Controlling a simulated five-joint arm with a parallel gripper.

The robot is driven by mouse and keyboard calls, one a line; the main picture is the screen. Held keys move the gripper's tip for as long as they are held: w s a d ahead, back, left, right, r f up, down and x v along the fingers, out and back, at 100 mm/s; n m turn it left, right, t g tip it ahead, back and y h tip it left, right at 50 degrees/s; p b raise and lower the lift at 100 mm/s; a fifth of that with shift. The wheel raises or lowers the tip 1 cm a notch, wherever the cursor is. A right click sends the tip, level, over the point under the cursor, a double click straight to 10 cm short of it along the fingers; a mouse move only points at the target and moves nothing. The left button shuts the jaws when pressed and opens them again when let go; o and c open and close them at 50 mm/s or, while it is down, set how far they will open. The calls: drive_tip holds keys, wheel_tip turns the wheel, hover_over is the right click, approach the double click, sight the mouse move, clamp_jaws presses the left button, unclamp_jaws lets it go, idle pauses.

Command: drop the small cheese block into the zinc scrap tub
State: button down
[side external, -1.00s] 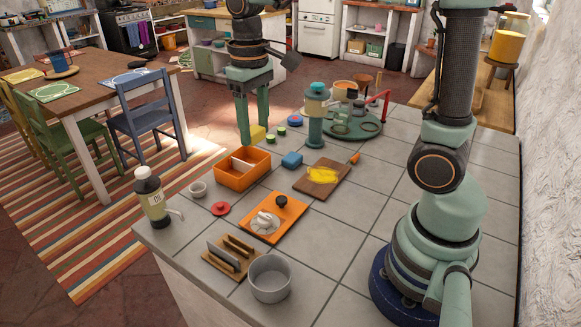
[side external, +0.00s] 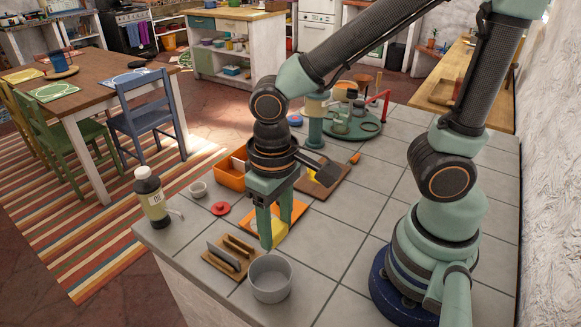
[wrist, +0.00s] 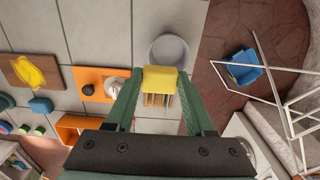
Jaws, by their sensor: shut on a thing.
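The small cheese block is a plain yellow block (side external: 281,231), held between the fingertips of my gripper (side external: 276,236). In the wrist view the cheese block (wrist: 160,79) spans the space between both fingers of my gripper (wrist: 160,84). The zinc scrap tub (side external: 271,289) is a round grey tub standing on the counter at its front edge. My gripper and the block are above the counter, just behind the tub in the side view. In the wrist view the tub (wrist: 168,39) shows just beyond the block, which covers part of its near rim.
A wooden rack (side external: 224,262) with upright slats stands beside the tub. An orange board (side external: 300,209) lies behind, partly hidden by my gripper.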

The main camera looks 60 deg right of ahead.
drive_tip(key=shift+f, duration=1.55)
drive_tip(key=shift+c, duration=0.9)
unclamp_jaws()
wheel_tip(320, 180, up, 12)
drive_tip(key=shift+d, duration=0.1)
drive_tip(key=w+d+r+t, duration=0.1)
drive_tip(key=w+d+t, duration=0.1)
drive_tip(key=d, duration=0.4)
drive_tip(key=w+d+r+t, duration=0.1)
drive_tip(key=w+d+t, duration=0.2)
drive_tip(key=d, duration=0.3)
drive_tip(key=shift+w+d+r+t, duration=0.25)
drive_tip(key=shift+d+r+t, duration=0.05)
drive_tip(key=shift+r, duration=0.05)
